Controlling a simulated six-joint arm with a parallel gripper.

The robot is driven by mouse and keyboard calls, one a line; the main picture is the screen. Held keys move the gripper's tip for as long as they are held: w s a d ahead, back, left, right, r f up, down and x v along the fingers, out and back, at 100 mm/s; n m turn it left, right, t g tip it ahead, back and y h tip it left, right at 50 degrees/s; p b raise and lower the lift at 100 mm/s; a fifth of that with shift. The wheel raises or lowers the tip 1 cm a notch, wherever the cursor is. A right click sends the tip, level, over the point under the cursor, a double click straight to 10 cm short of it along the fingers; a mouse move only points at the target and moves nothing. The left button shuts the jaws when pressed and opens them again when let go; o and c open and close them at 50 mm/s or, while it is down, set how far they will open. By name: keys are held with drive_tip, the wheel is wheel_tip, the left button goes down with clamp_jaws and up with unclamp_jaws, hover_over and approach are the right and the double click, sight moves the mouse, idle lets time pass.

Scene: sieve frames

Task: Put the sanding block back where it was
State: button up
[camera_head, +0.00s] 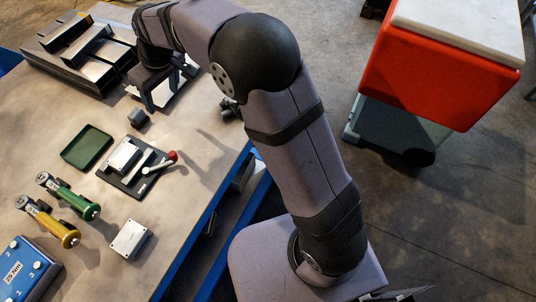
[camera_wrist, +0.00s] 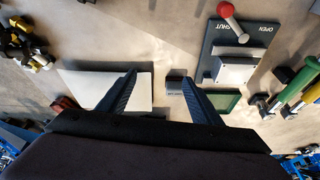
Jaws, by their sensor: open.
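My gripper (camera_head: 163,94) is open and empty above the far part of the table. In the wrist view its fingers (camera_wrist: 159,79) are spread wide. A small grey block (camera_head: 138,118) with a dark labelled side stands on the table. In the wrist view this block (camera_wrist: 175,84) shows between the fingertips, close beside the right finger. It may be the sanding block, but I cannot tell for sure. A pale flat plate or sheet (camera_wrist: 112,88) lies under the left finger. A small reddish-brown thing (camera_wrist: 64,103) is partly visible at its left end.
A green tray (camera_head: 68,160) and a clamp plate (camera_head: 150,185) with a red-knobbed lever lie nearby. Green and yellow drivers (camera_head: 70,198), a blue box (camera_head: 25,268) and a grey box (camera_head: 131,240) stand nearer. A dark compartmented rack (camera_head: 62,72) fills the far left corner.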

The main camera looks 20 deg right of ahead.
drive_tip(key=s+d+f+m+g+h, duration=0.1)
drive_tip(key=s+d+m, duration=0.1)
drive_tip(key=s+d, duration=0.35)
drive_tip(key=s+d+f+m, duration=0.1)
drive_tip(key=s+d, duration=0.2)
drive_tip(key=d, duration=0.5)
drive_tip(key=s+d+f+m+g, duration=0.1)
drive_tip(key=s+d+f+m, duration=0.1)
drive_tip(key=s+d, duration=0.3)
drive_tip(key=s+d+f+m+g+h, duration=0.1)
drive_tip(key=s+d, duration=0.4)
drive_tip(key=s, duration=0.8)
drive_tip(key=shift+d+f+m, duration=0.25)
drive_tip(key=shift+f+m, duration=0.45)
drive_tip(key=shift+f, duration=0.2)
drive_tip(key=shift+c, duration=0.7)
